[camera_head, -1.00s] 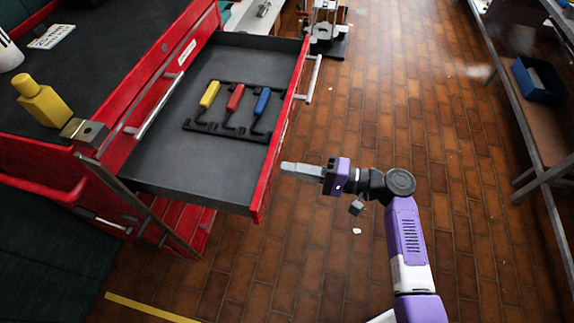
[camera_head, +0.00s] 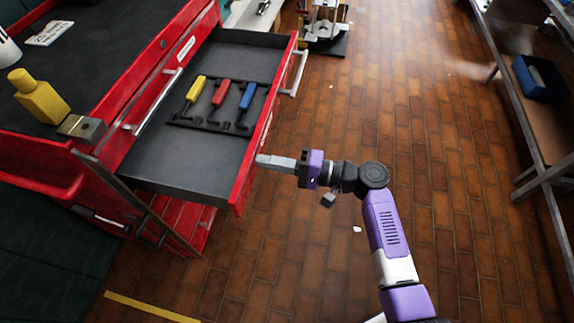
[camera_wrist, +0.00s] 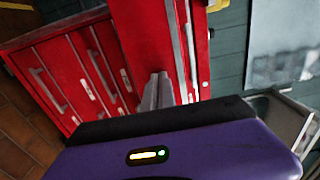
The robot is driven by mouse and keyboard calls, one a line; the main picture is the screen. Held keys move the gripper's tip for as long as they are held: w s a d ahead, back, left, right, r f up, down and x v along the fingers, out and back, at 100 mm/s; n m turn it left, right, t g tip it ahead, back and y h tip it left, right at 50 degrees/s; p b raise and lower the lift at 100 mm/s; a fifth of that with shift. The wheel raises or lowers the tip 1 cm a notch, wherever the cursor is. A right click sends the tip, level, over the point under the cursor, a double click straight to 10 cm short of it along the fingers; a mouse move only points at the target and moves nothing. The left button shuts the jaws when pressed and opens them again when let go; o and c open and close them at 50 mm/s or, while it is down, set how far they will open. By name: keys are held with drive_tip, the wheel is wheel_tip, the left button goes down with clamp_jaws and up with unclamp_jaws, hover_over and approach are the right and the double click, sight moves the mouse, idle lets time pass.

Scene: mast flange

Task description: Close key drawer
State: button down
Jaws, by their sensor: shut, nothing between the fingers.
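The key drawer (camera_head: 195,160) stands pulled out from the red tool cabinet (camera_head: 110,110), with a dark grey floor, a red front panel (camera_head: 262,135) and a silver handle (camera_head: 299,72). Inside lies a black rack with a yellow-, a red- and a blue-handled tool (camera_head: 247,95). My gripper (camera_head: 262,160) is shut and empty, its fingertips at the outer face of the drawer front, near the lower end. Whether they touch it is hard to tell. In the wrist view my gripper (camera_wrist: 156,90) points at red cabinet surfaces.
A yellow bottle (camera_head: 40,98) and a small metal block (camera_head: 82,128) sit on the cabinet top. A shelf with a blue bin (camera_head: 538,78) stands at the right. The brown tiled floor between is mostly clear.

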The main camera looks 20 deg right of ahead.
sight(163, 150)
drive_tip(key=b+x, duration=1.1)
drive_tip(key=x, duration=1.7)
drive_tip(key=shift+f+b, duration=0.15)
drive_tip(key=shift+b, duration=0.15)
drive_tip(key=shift+w+a, duration=0.25)
drive_tip(key=shift+a, duration=0.05)
drive_tip(key=shift+w+a+r, duration=0.15)
drive_tip(key=shift+a+r, duration=0.1)
drive_tip(key=shift+r, duration=0.05)
drive_tip(key=shift+a, duration=0.1)
